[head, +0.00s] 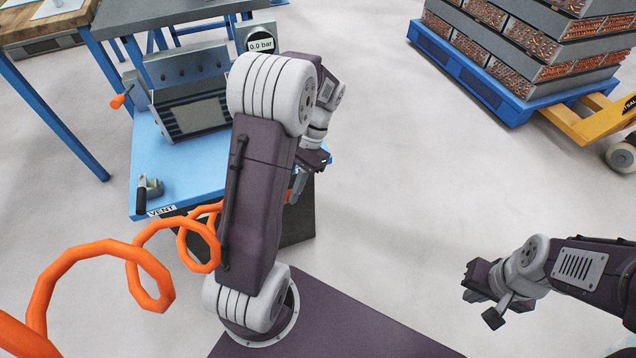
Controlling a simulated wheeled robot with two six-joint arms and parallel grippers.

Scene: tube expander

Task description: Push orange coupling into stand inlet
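The stand (190,170) is a blue bench at the upper left with a grey tilted unit on top, a "VENT" label and a gauge (262,44) reading 0.0 bar. A coiled orange hose (150,275) runs from the lower left and passes behind my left arm. My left gripper (299,186) is at the stand's right side, partly hidden by its arm. A small orange piece (289,196) shows at its fingers; I cannot tell if it is gripped or is the coupling. The inlet is not clearly visible. My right gripper (482,304) is open and empty at the lower right, far from the stand.
A small lever valve (148,190) sits on the stand's front left corner. An orange-tipped handle (122,99) sticks out at its left. A wooden-topped table (45,27) stands at the upper left. A loaded blue pallet (475,78) is at the upper right. The floor between is clear.

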